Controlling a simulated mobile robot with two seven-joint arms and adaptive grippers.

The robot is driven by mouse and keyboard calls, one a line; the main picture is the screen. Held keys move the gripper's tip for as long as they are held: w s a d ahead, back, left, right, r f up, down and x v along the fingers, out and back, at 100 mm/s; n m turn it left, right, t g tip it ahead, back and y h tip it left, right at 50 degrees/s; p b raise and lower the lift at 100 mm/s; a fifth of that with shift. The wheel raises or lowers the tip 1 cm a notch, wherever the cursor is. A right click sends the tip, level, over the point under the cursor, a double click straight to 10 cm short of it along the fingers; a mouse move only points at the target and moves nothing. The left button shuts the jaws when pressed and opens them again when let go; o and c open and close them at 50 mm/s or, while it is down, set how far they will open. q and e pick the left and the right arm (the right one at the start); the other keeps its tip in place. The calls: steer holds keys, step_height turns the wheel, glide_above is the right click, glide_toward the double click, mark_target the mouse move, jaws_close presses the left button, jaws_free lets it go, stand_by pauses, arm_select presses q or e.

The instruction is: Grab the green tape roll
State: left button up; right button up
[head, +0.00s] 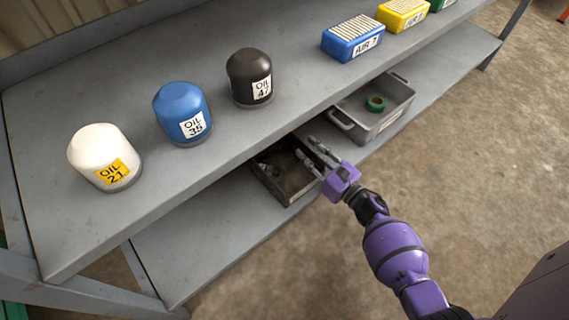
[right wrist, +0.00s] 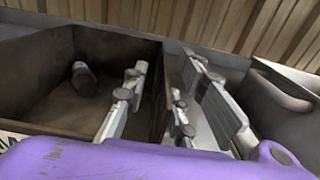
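The green tape roll (head: 376,103) lies in a grey handled tray (head: 345,118) on the lower shelf in the head view. My right gripper (head: 314,148) is left of that tray, over the right part of a dark open bin (head: 284,190). The tape roll does not show in that view. My left gripper is not in view.
The dark bin holds a small dark cylindrical item (right wrist: 83,78). The upper shelf (head: 215,165) overhangs the lower shelf (head: 215,245). On top stand a white (head: 103,155), a blue (head: 182,112) and a black (head: 249,77) oil filter, and boxed air filters (head: 352,38).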

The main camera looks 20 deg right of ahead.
steer(key=shift+x, duration=1.1)
steer(key=shift+s, duration=0.1)
jaws_close()
steer(key=shift+r, duration=0.1)
